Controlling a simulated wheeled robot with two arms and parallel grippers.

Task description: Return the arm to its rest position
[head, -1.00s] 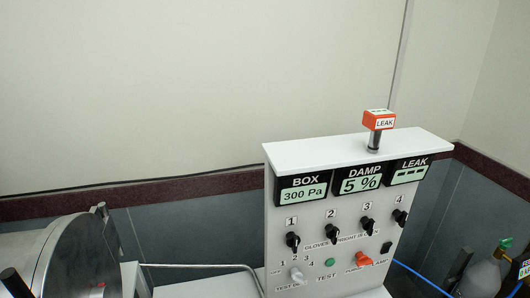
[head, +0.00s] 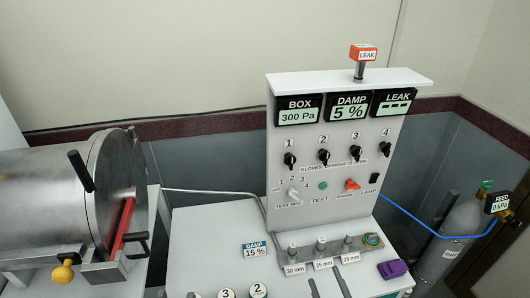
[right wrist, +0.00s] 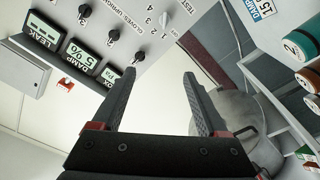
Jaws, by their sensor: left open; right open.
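My right gripper (right wrist: 155,105) shows in the right wrist view. Its two dark fingers are spread wide apart with nothing between them. Beyond them in that view are the control panel (right wrist: 150,62), tilted in the picture, and the pale wall. Neither gripper shows in the head view, and my left gripper is in no view. In the head view the control panel (head: 290,170) stands upright, with displays reading BOX 300 Pa, DAMP 5 % and LEAK with dashes. An orange LEAK lamp (head: 363,53) stands on top of it.
A steel cylindrical chamber (head: 45,200) with a round door lies at the left. A white bench (head: 200,250) holds a DAMP 15 % sign (head: 255,249), numbered round lids (head: 258,291) and a purple item (head: 392,269). A gas cylinder (head: 450,240) with a FEED gauge stands at the right.

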